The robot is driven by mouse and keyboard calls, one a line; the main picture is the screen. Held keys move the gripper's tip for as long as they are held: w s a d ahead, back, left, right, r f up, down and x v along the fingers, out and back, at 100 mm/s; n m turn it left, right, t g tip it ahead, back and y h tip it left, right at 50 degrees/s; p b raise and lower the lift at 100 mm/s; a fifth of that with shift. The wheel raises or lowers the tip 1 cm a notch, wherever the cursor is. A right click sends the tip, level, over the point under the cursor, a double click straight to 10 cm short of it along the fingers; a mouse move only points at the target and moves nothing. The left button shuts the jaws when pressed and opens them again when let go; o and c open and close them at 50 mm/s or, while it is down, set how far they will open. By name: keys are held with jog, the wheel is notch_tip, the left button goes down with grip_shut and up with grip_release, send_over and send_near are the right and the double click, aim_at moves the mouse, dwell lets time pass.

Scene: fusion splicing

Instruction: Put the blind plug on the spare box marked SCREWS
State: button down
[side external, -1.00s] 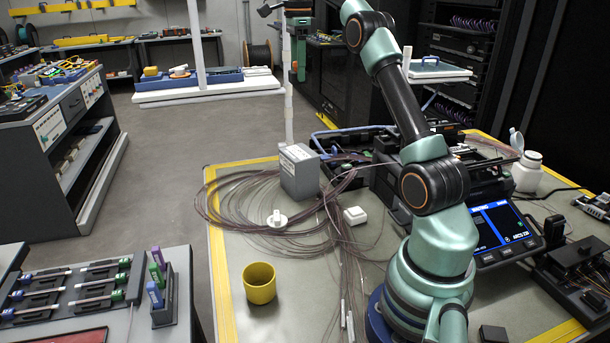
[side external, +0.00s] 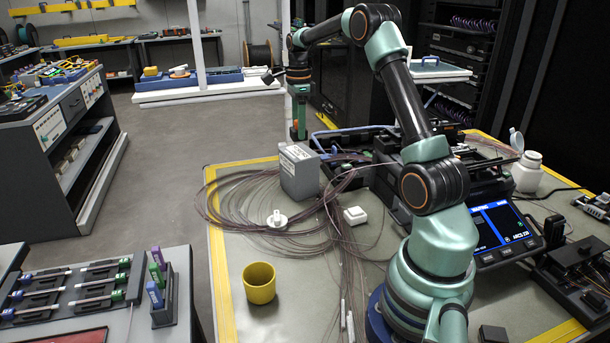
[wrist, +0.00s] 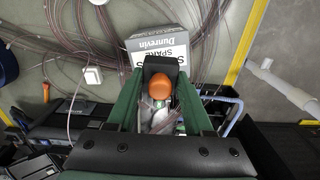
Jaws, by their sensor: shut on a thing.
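The spare box (side external: 299,172) is a grey box standing on the far left part of the work mat. Its white label, reading "Dunrevin" and partly "SPARE", shows in the wrist view (wrist: 160,48), partly covered by my fingertips; the word SCREWS cannot be read. My gripper (side external: 298,134) points down behind the box in the side view. In the wrist view my gripper (wrist: 158,88) is shut on an orange round-ended piece, apparently the blind plug (wrist: 160,90). The plug looks held above the bench, clear of the box, though the height gap is hard to judge.
Loose fibre coils (side external: 240,205) surround the box. A white flanged knob (side external: 277,220), a small white block (side external: 355,215) and a yellow cup (side external: 259,283) are on the mat. The splicer (side external: 485,230) stands right. A white pole (side external: 288,80) rises behind my gripper.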

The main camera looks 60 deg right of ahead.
jog(key=shift+f, duration=1.9)
jog(key=shift+f, duration=0.15)
jog(key=shift+c, duration=1.5)
grip_release()
